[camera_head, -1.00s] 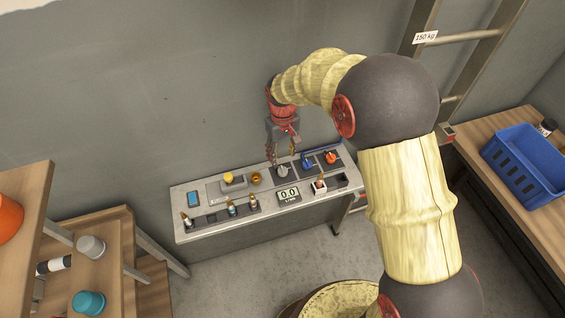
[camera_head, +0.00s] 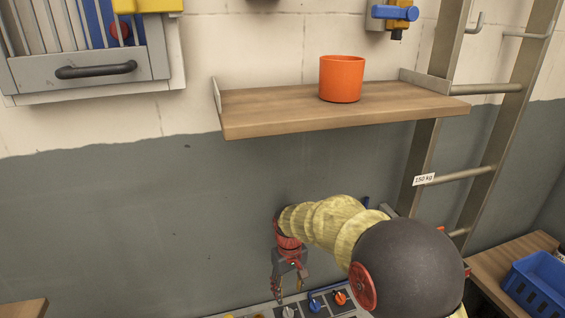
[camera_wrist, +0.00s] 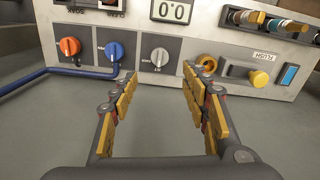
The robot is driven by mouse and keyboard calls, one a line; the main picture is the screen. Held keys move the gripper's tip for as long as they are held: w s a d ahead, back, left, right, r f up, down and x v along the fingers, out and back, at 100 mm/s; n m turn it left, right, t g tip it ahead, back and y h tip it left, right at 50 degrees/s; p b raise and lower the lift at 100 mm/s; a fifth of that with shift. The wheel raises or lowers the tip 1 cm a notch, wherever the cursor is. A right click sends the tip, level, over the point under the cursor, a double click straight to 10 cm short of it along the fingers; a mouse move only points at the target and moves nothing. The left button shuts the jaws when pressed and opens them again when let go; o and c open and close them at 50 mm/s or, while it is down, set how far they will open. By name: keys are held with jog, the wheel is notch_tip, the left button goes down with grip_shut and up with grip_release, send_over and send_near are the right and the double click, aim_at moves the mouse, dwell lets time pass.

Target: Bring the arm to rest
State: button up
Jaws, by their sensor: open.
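My gripper (camera_head: 288,282) hangs over the control panel (camera_head: 262,312) at the bottom of the head view. In the wrist view my gripper (camera_wrist: 160,92) is open, with its two yellow-padded fingers apart and nothing between them. A grey knob (camera_wrist: 159,57) on the panel shows beyond and between the fingertips. My yellow and black arm crosses the lower right of the head view, bent at the elbow. I cannot tell from the pictures whether the fingers touch the panel.
A wooden shelf (camera_head: 270,112) with an orange cup (camera_head: 341,79) is on the wall above. A ladder (camera_head: 425,165) and a blue crate (camera_head: 540,285) are at right.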

jog(key=s+d+r+m+t+b, duration=0.1)
jog(key=s+d+r+t+b, duration=0.1)
jog(key=s+d+r, duration=0.3)
jog(key=s+d+r+m+t+b, duration=0.1)
jog(key=s+d+r, duration=0.4)
jog(key=s, duration=0.8)
jog(key=s+d+r+m+t+b, duration=0.2)
jog(key=s+d+r, duration=0.3)
jog(key=s, duration=0.4)
jog(key=shift+s+d+m+t+b, duration=0.35)
jog(key=shift+d+m+b, duration=0.2)
jog(key=shift+d, duration=0.2)
